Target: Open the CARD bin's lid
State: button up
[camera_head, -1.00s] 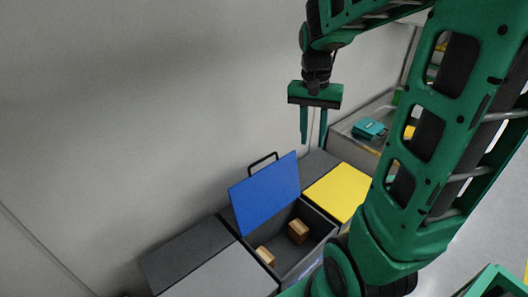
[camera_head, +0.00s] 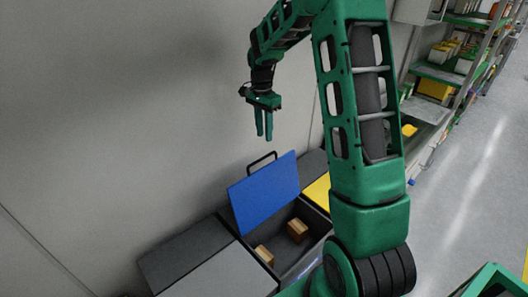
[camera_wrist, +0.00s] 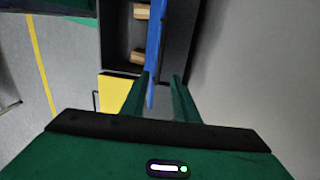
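An open bin (camera_head: 284,262) has its blue lid (camera_head: 265,192) standing up, tilted back toward the wall, with a black handle on its top edge. Two brown boxes (camera_head: 297,230) lie inside. I cannot read any CARD label. My gripper (camera_head: 264,135) is open and empty, pointing down, above the lid and apart from it. In the wrist view, the gripper's fingers (camera_wrist: 160,76) are spread, with the blue lid (camera_wrist: 157,40) seen edge-on beyond them and the brown boxes (camera_wrist: 138,57) to its left.
A bin with a yellow lid (camera_head: 317,193), shut, stands right of the open bin. A grey-lidded bin (camera_head: 225,275) stands to its left. The wall (camera_head: 120,120) runs close behind the bins. Shelves (camera_head: 445,72) and open floor (camera_head: 475,160) lie to the right.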

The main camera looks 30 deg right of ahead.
jog(key=f, duration=0.8)
jog(key=shift+s+d+f, duration=0.1)
jog(key=shift+s+f, duration=0.1)
jog(key=shift+s, duration=0.1)
grip_shut()
